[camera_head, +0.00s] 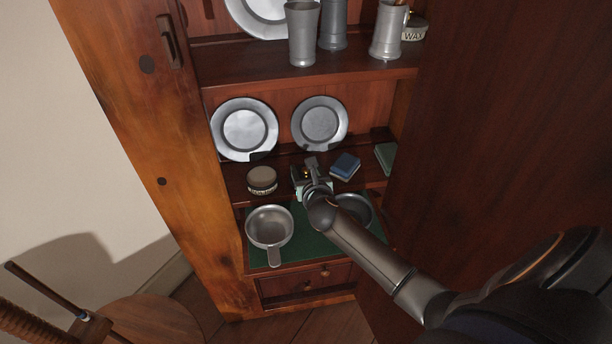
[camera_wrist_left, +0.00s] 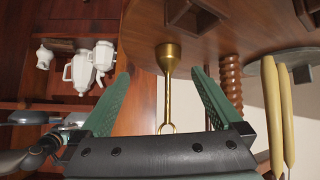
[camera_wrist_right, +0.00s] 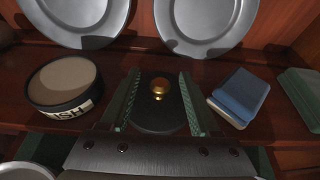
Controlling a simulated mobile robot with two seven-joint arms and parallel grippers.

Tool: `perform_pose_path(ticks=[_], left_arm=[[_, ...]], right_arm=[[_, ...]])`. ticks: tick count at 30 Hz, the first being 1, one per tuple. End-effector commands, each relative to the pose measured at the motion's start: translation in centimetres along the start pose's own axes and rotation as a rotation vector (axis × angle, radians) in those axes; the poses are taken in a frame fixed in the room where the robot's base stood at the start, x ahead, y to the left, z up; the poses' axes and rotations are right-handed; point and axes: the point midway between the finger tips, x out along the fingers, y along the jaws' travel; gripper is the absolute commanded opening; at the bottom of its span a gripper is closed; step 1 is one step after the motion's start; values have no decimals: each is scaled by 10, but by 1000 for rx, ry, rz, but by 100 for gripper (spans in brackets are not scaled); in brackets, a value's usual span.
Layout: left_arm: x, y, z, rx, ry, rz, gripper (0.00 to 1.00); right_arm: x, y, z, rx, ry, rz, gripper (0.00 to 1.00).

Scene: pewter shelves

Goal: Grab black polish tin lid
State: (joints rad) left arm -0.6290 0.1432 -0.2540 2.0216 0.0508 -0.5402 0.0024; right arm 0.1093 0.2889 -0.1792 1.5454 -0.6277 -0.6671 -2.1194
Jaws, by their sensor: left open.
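The black lid (camera_wrist_right: 160,118) with a brass knob (camera_wrist_right: 158,88) shows in the right wrist view, on the middle shelf. My right gripper (camera_wrist_right: 158,80) has its green-padded fingers on either side of it, apart from each other and clear of the knob. The lid fills the gap; whether the pads press on it I cannot tell. In the head view my right gripper (camera_head: 310,176) hides most of the lid. The polish tin (camera_wrist_right: 64,84), tan on top with a partly readable label, stands left of the gripper. My left gripper (camera_wrist_left: 160,75) is open and empty, away from the shelves.
A blue block (camera_head: 345,166) sits close right of my right gripper, a green one (camera_head: 385,157) farther right. Two plates (camera_head: 245,129) (camera_head: 320,124) lean behind. A pan (camera_head: 269,227) lies on green cloth below. The cabinet door (camera_head: 510,130) stands right. A brass object (camera_wrist_left: 168,58) shows beyond my left fingers.

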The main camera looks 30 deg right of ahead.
Motion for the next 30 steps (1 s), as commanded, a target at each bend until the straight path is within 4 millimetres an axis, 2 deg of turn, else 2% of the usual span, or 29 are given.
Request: perform_pose_path(ticks=[2,16,30], left_arm=[[-1,0,3,-1,-5,0,100],[-2,0,5,-3,-8,-2,100],[-1,-1,1,-1,-1,-3,100]], right_arm=[[0,0,0,0,0,0,52],[0,0,0,0,0,0,0],[0,0,1,0,0,0,0]])
